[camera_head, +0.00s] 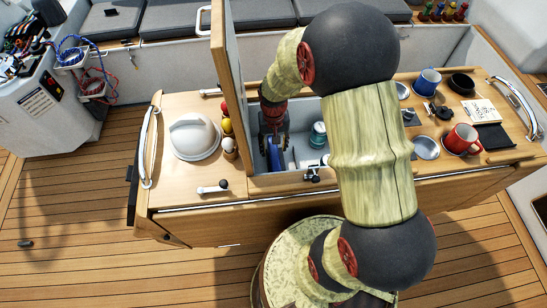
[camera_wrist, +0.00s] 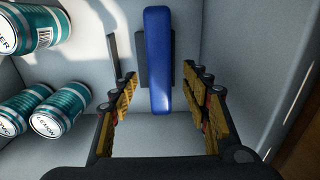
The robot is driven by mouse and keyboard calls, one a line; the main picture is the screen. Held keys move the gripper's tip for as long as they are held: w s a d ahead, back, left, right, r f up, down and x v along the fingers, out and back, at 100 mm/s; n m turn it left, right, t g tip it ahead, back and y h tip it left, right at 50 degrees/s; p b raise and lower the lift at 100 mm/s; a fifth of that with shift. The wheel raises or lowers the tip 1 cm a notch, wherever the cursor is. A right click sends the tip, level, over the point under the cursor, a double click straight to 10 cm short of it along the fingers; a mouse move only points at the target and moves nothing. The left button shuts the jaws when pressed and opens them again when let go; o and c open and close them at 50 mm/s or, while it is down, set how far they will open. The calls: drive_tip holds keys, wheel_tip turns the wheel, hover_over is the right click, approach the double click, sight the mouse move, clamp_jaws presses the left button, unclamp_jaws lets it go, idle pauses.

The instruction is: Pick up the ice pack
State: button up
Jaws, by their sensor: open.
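The ice pack is a slim blue block (camera_wrist: 158,45) inside a grey-walled bin. In the wrist view it lies lengthwise between the fingers of my gripper (camera_wrist: 160,80), with a gap on each side. The gripper is open and points down into the bin. In the head view the gripper (camera_head: 274,143) reaches into the open compartment in the table, and part of the blue ice pack (camera_head: 275,158) shows just below it. The rest of it is hidden by my gripper and the wall.
Teal and white cans (camera_wrist: 48,110) lie left of the gripper in the bin. The raised lid (camera_head: 228,90) stands left of my arm. A white domed lid (camera_head: 194,137), a red mug (camera_head: 461,138) and a blue mug (camera_head: 428,80) are on the table top.

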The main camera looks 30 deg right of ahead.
sight(274, 152)
drive_tip(key=f, duration=0.1)
drive_tip(key=f+b, duration=0.1)
drive_tip(key=f, duration=0.2)
drive_tip(key=shift+s+f, duration=0.2)
drive_tip(key=shift+s, duration=0.05)
drive_tip(key=shift+r, duration=0.1)
drive_tip(key=shift+c, duration=1.1)
clamp_jaws()
